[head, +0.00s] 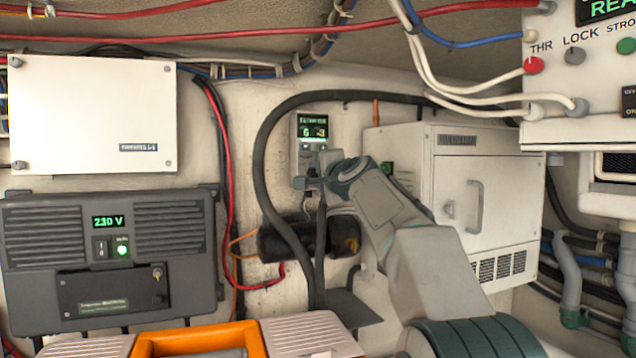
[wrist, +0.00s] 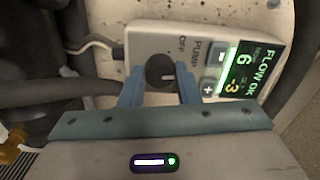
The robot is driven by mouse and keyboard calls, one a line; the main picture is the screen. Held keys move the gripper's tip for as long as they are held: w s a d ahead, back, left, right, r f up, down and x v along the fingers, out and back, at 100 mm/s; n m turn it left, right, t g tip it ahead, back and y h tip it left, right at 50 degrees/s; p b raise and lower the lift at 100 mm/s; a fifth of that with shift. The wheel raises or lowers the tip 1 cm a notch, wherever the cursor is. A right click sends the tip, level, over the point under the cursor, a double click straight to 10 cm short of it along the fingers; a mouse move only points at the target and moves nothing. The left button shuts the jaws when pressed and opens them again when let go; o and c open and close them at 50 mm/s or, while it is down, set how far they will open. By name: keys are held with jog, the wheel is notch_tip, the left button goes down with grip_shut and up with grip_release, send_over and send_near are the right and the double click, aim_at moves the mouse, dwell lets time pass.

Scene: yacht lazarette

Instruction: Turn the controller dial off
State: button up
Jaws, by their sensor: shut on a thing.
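The controller (head: 312,126) is a small pale box on the back wall with a lit green display. In the wrist view the controller (wrist: 143,40) shows "FLOW OK", the labels "PUMP" and "OFF", and plus and minus buttons. Its dark round dial (wrist: 159,66) sits near the labels. My gripper (wrist: 161,78) has its two blue fingers on either side of the dial and is shut on it. In the head view my gripper (head: 312,182) covers the controller's lower part and hides the dial. I cannot tell the dial's exact setting.
A thick black hose (head: 262,150) loops over and left of the controller. A white cabinet (head: 480,200) stands close on the right. A dark charger unit (head: 110,255) reading 230 V is at left. A black cylinder (head: 290,240) lies below the controller.

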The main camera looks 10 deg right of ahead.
jog(key=n+b, duration=0.4)
jog(key=n, duration=0.7)
jog(key=shift+f+n, duration=0.15)
jog(key=shift+n, duration=0.15)
dwell(0.4)
jog(key=o, duration=1)
jog(key=shift+s, duration=0.1)
jog(key=s+d+b, duration=0.1)
jog(key=s+b, duration=0.1)
jog(key=s, duration=0.2)
jog(key=s+b, duration=0.2)
jog(key=s, duration=0.3)
jog(key=s+d+b, duration=0.1)
jog(key=s+b, duration=0.1)
jog(key=s, duration=0.2)
jog(key=shift+s+d+b, duration=0.2)
jog(key=shift+d+b, duration=0.15)
